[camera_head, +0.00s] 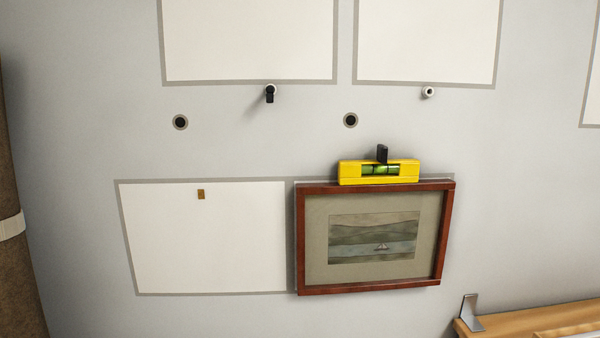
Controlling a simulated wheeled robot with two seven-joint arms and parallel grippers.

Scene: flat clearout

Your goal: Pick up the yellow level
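The yellow level (350,174) sits on the top edge of a red-brown framed picture (301,245) that hangs on the wall. It has a green vial in its middle and a small black knob (382,153) standing up at its top. Neither of my grippers shows in the head view.
Pale rectangles with grey borders mark the wall, one (205,245) left of the picture. A wooden surface (540,320) with a metal bracket (469,312) is at lower right.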

